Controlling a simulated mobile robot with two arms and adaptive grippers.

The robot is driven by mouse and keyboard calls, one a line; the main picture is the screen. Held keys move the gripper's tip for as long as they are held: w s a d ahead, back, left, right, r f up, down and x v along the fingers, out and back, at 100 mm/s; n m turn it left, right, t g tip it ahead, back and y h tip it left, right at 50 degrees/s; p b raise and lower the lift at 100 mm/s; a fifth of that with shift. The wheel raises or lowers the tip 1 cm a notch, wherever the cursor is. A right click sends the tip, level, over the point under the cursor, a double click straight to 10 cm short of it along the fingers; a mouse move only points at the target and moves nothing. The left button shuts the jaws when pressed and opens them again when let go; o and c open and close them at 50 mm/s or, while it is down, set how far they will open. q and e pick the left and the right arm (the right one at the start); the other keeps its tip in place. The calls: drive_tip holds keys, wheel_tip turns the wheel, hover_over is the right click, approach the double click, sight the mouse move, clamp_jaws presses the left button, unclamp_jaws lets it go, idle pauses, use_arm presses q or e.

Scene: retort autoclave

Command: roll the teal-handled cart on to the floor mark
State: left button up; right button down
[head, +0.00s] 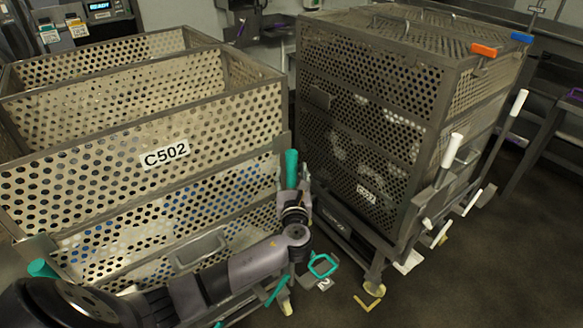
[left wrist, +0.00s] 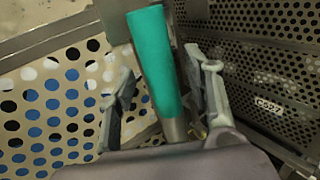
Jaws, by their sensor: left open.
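The teal-handled cart (head: 60,240) stands at the left, carrying a perforated metal basket labelled C502 (head: 165,154). One upright teal handle (head: 291,168) is at its right corner; another teal grip (head: 40,268) shows at its left corner. My left gripper (head: 297,205) is at the right handle. In the left wrist view the teal handle (left wrist: 155,60) stands between the open fingers of my left gripper (left wrist: 165,85); I cannot tell if they touch it. My right gripper is not in view.
A white-handled cart (head: 345,228) with a closed perforated basket (head: 365,110) stands close on the right, a narrow gap away. A teal loop (head: 322,265) sits low near a floor label (head: 324,284). Open dark floor (head: 480,280) lies at lower right.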

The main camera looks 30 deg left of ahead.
use_arm(q)
drive_tip(key=shift+x, duration=1.1)
drive_tip(key=shift+c, duration=0.4)
clamp_jaws()
